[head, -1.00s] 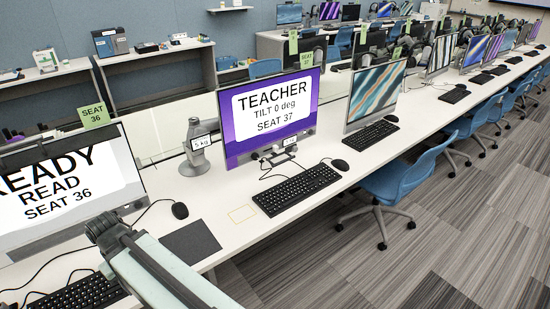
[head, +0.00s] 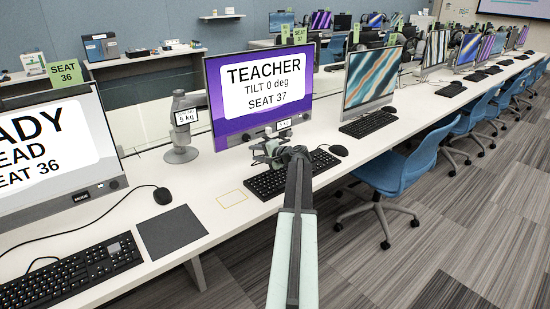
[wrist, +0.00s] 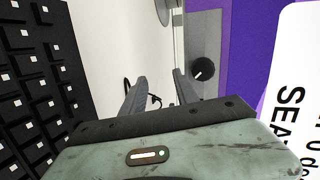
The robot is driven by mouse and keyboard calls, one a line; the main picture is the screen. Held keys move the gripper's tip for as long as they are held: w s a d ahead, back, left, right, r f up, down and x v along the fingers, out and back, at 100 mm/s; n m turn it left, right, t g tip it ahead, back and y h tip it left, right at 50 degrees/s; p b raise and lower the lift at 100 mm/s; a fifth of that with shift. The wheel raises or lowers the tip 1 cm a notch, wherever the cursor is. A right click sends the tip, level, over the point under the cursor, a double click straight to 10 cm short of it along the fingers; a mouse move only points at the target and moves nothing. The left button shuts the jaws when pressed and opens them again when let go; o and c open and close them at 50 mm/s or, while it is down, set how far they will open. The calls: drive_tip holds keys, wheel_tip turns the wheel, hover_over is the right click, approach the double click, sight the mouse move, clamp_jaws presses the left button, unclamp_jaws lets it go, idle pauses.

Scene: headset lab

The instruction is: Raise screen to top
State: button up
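The seat 37 screen (head: 258,92) stands upright on the desk. It is purple with a white panel reading "TEACHER, TILT 0 deg, SEAT 37". My gripper (head: 270,148) is in front of its lower edge, above the keyboard (head: 275,180), and partly hides the area below the bezel. In the wrist view my gripper (wrist: 160,80) is open, its two fingers apart with nothing clearly held between them. A dark round knob (wrist: 203,69) on the screen's grey bezel is just right of the right finger. The purple screen (wrist: 235,50) fills the right side, turned sideways.
A grey stand with a 5 kg label (head: 182,130) is left of the screen. The seat 36 screen (head: 55,150) is further left, and a striped screen (head: 370,80) is right. A mouse (head: 338,150) lies by the keyboard. A blue chair (head: 400,175) is at right.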

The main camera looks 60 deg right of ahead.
drive_tip(key=s+d+m+h, duration=0.1)
drive_tip(key=s+d, duration=0.1)
drive_tip(key=d, duration=0.1)
drive_tip(key=s+d+m, duration=0.1)
drive_tip(key=s+d, duration=0.2)
drive_tip(key=s+d+m+h+b, duration=0.1)
drive_tip(key=s+d, duration=0.2)
drive_tip(key=d, duration=0.1)
drive_tip(key=shift+r+t+h, duration=0.3)
drive_tip(key=shift+r+t, duration=0.05)
drive_tip(key=shift+t, duration=0.05)
drive_tip(key=b+x, duration=0.1)
drive_tip(key=x, duration=0.7)
drive_tip(key=shift+s+a+r, duration=0.1)
clamp_jaws()
